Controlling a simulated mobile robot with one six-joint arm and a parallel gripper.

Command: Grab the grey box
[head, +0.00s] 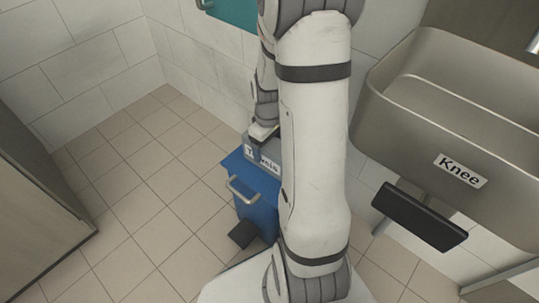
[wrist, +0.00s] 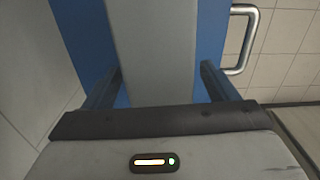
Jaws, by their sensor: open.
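The grey box (head: 268,158) lies on the blue lid of a bin in the head view, with a partly hidden label on its side. It fills the middle of the wrist view as a long grey block (wrist: 152,45). My gripper (wrist: 160,72) is open, with one dark finger on each side of the box and a gap visible at both sides. In the head view my gripper (head: 259,138) is at the box, partly hidden behind my arm. I cannot tell how far down the fingers reach along the box.
The blue bin (head: 257,212) has a metal handle (head: 243,190) and a dark pedal (head: 242,234). A steel sink (head: 420,115) with a "Knee" label and a black knee panel (head: 418,217) stands at right. A tiled wall is behind the bin. The tiled floor (head: 130,200) at left is clear.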

